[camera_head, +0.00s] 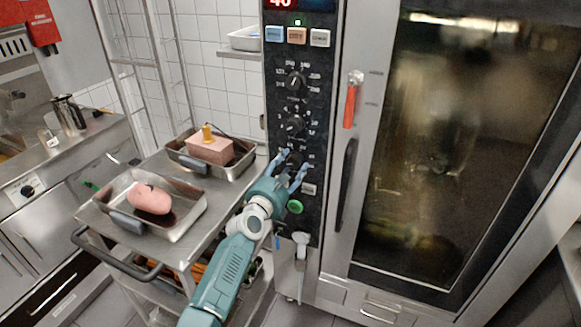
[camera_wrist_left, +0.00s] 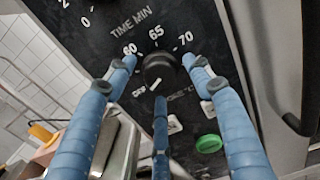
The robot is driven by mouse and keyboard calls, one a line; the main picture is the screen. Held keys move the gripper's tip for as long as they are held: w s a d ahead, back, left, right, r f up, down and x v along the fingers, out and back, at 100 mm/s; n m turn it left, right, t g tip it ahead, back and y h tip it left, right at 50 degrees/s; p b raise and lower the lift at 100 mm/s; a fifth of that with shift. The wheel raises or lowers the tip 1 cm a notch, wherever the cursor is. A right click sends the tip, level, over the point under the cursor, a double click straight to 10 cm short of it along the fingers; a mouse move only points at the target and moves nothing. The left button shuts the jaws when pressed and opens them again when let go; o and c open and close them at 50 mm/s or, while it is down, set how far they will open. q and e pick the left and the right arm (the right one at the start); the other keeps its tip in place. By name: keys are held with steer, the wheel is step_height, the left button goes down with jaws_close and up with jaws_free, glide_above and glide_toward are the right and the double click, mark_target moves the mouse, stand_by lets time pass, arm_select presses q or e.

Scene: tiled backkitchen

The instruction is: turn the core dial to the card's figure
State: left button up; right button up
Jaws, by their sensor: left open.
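The core dial (camera_wrist_left: 158,68) is a black knob on the oven's dark control panel. Figures 60, 65 and 70 curve above it in the left wrist view. A white mark shows on its lower part, toward lettering that looks like OFF. In the head view it is the lowest dial (camera_head: 294,157), partly behind my gripper. My left gripper (camera_head: 291,168) is open, its blue fingers spread around the dial; I cannot tell whether they touch it. I cannot make out a card with a readable figure. My right gripper is not in view.
Two more dials (camera_head: 296,80) sit above, and a green button (camera_head: 295,207) below. The oven door handle (camera_head: 346,185) is close on the right. A steel cart (camera_head: 190,225) with two trays holding meat stands left, near my arm.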

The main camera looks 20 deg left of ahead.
arm_select(q)
steer(key=c, duration=1.2)
steer(key=shift+o, duration=0.2)
